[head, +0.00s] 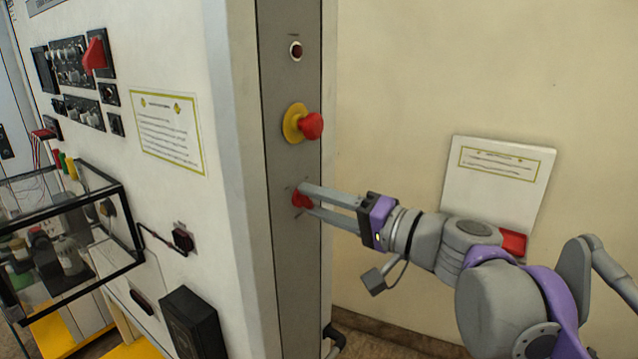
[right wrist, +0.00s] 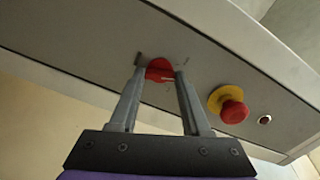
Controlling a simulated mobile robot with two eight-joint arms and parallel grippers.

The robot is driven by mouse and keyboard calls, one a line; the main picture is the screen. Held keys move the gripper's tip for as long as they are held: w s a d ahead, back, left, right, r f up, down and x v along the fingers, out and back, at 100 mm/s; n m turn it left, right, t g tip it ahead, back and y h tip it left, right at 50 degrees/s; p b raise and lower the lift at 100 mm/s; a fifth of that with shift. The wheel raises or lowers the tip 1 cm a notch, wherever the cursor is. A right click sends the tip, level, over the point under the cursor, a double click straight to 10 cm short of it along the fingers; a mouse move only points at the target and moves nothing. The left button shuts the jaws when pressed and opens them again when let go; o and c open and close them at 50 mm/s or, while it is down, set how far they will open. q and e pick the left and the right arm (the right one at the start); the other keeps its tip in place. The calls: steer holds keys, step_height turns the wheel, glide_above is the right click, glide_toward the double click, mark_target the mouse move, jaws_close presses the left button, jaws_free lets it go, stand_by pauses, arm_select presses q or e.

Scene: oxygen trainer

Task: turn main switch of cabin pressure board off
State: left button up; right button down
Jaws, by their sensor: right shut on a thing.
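The cabin pressure board (head: 287,250) is a narrow grey panel on the end of a white cabinet. Its main switch (head: 301,200) is a red knob low on the panel, partly hidden by my fingers. My right gripper (head: 305,198) reaches in from the right and is shut on the red knob. In the right wrist view, the red switch (right wrist: 160,69) sits between the two fingertips of my right gripper (right wrist: 160,68), which are at the panel face. The knob's exact angle cannot be told. My left gripper is not in view.
A red mushroom button on a yellow base (head: 308,125) sits just above the switch. A small dark red round fitting (head: 296,51) is higher up. A clear box with a black frame (head: 70,235) stands at left. A white board (head: 497,180) is on the wall behind my right arm.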

steer(key=n+p, duration=0.1)
steer(key=n, duration=0.1)
steer(key=shift+r+n, duration=0.1)
steer(key=shift+n, duration=0.2)
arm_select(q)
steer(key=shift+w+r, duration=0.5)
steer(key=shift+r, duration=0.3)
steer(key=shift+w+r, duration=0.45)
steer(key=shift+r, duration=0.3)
arm_select(e)
steer(key=shift+n, duration=1)
steer(key=shift+c, duration=1.8)
jaws_free()
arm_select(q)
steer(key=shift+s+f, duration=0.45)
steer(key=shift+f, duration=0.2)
arm_select(e)
steer(key=v, duration=1.1)
steer(key=shift+a, duration=0.1)
